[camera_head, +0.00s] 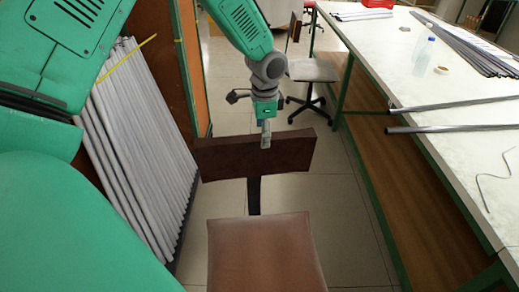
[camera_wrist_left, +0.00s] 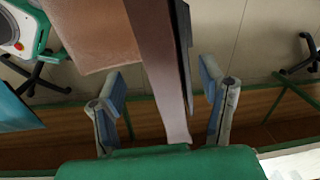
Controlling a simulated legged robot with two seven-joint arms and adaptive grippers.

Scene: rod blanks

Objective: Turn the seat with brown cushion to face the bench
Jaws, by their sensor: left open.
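The seat with brown cushion (camera_head: 265,255) stands in the aisle, left of the bench (camera_head: 440,70). Its cushion is nearest me and its dark brown backrest (camera_head: 290,152) is on the far side, so it faces toward me, not the bench. In the left wrist view the backrest (camera_wrist_left: 155,50) passes between the two spread fingers of my left gripper (camera_wrist_left: 162,80), with gaps on both sides. The cushion (camera_wrist_left: 90,30) shows at upper left there. My right gripper is not in view.
A second chair with a grey seat (camera_head: 313,70) stands farther back beside the bench. Grey rods (camera_head: 135,140) lean in a rack at left. Metal rods (camera_head: 450,128) and a bottle (camera_head: 422,55) lie or stand on the bench. Floor (camera_head: 350,235) is free between seat and bench.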

